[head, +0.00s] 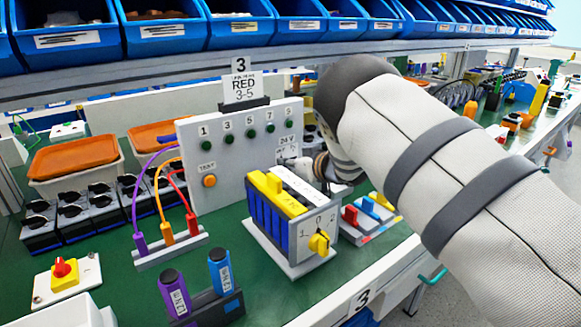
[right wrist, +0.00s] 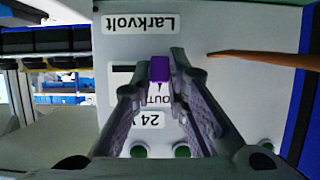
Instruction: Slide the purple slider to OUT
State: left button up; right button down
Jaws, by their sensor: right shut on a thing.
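The purple slider (right wrist: 160,68) shows in the right wrist view, which is upside down. It sits in a dark slot (right wrist: 124,69) on the white panel, beside a partly hidden label reading OUT (right wrist: 155,99). My right gripper (right wrist: 160,74) is shut on the slider, one finger on each side. In the head view the right gripper (head: 303,168) is at the right end of the upright panel (head: 240,165), and the slider is hidden there. My left gripper is not in view.
A blue rotary switch box with a yellow knob (head: 319,243) stands just in front of the right gripper. Red and blue blocks (head: 351,215) lie under my right arm. Cables (head: 160,195), purple and blue markers (head: 219,270) and an emergency button (head: 62,268) are left of it.

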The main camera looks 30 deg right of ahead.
jog(key=c, duration=1.6)
grip_release()
jog(key=shift+a+f, duration=0.1)
jog(key=shift+a, duration=0.2)
jog(key=shift+o, duration=0.2)
jog(key=shift+d, duration=0.1)
jog(key=shift+s+d+r, duration=0.1)
jog(key=shift+s+r, duration=0.1)
jog(key=shift+s, duration=0.15)
jog(key=v, duration=1.1)
jog(key=shift+s, duration=0.1)
